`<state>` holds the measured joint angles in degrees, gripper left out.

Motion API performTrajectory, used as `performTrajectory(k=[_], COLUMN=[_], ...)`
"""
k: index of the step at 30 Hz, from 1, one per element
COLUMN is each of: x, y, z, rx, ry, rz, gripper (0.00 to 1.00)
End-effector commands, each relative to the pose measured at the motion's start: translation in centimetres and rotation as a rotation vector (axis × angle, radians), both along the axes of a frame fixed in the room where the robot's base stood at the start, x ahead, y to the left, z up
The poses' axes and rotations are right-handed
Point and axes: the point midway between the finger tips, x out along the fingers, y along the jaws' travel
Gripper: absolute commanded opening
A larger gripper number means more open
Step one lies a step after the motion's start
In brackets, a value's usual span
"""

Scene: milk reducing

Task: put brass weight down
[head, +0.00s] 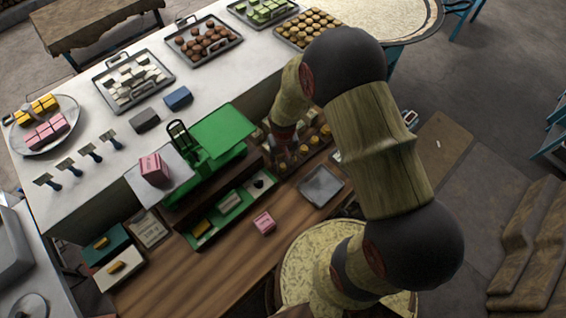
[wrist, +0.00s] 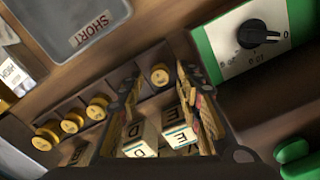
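Several brass weights stand in a row in a dark wooden rack; one brass weight (wrist: 160,75) sits between my fingertips in the wrist view. Others (wrist: 75,121) stand to its left. In the head view, the brass weights (head: 303,150) show just right of my gripper (head: 283,150), whose tips are partly hidden. In the wrist view my gripper (wrist: 159,82) has its fingers apart, with a visible gap on either side of the weight. A green scale (head: 220,133) stands left of my gripper; a pink block (head: 154,169) lies on its pale plate (head: 176,188).
Lettered blocks (wrist: 178,136) show low between my fingers. A grey tray (head: 320,186) labelled SHORT and a pink block (head: 264,222) lie on the wooden counter. A green tray (head: 205,235) with blocks lies before the scale. Full trays stand on the white counter (head: 85,115) behind.

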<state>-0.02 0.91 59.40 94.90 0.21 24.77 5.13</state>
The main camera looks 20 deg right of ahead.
Motion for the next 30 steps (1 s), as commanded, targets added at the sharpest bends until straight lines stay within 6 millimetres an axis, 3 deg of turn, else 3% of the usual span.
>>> performTrajectory(k=[12, 23, 26, 30], x=[0.2, 0.1, 0.1, -1.5], y=[0.0, 0.0, 0.0, 0.0], z=[8.1, 12.5, 16.1, 24.5], rx=[0.000, 0.000, 0.000, -0.003], ry=[-0.005, -0.013, -0.053, -0.158], rz=[0.000, 0.002, 0.008, 0.026], gripper=[0.35, 0.35, 0.35, 0.35])
